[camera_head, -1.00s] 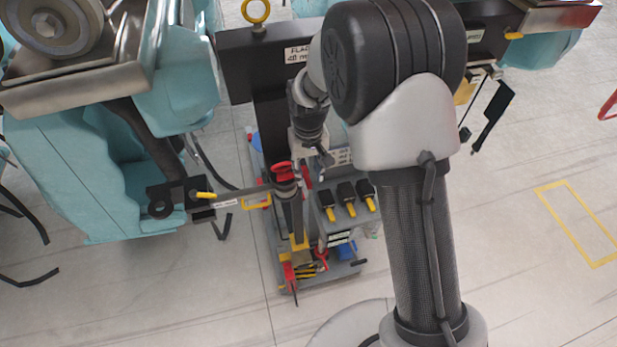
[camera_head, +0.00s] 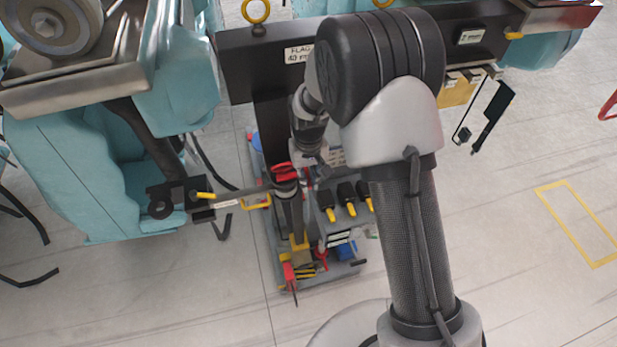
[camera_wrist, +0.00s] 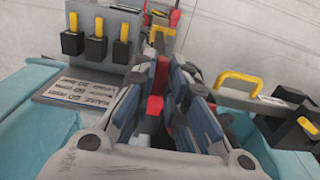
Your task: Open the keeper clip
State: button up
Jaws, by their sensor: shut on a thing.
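A red part (camera_wrist: 156,105) sits between the fingers of my gripper (camera_wrist: 172,78) in the wrist view. My gripper is shut on it. I cannot tell for sure that this red part is the keeper clip. In the head view a red piece (camera_head: 283,172) shows at the top of a dark upright post, just below my wrist. My fingertips are hard to make out there. A bar with a yellow handle (camera_head: 257,202) runs left from the post to a dark coupling bracket (camera_head: 180,200). The handle also shows in the wrist view (camera_wrist: 240,80).
Dark blocks with yellow tabs (camera_head: 347,198) stand in a grey rack right of the post. They show at upper left in the wrist view (camera_wrist: 97,40). A teal train car (camera_head: 75,185) stands left. A dark crossbeam (camera_head: 245,65) spans behind. Open floor lies right.

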grip_shut()
jog(key=shift+d, duration=0.1)
dwell(0.3)
jog(key=shift+w+d+n+b, duration=0.4)
jog(key=shift+n+b, duration=0.05)
jog(key=shift+n, duration=1)
jog(key=shift+w+d+n+b, duration=0.35)
jog(key=shift+d+n+b, duration=0.15)
jog(key=shift+n, duration=0.9)
jog(key=shift+w+d+n+b, duration=0.35)
jog(key=shift+w+n+b, duration=0.1)
jog(key=shift+n, duration=1)
jog(key=o, duration=0.6)
grip_release()
jog(key=shift+o, duration=0.2)
jog(key=shift+r, duration=0.15)
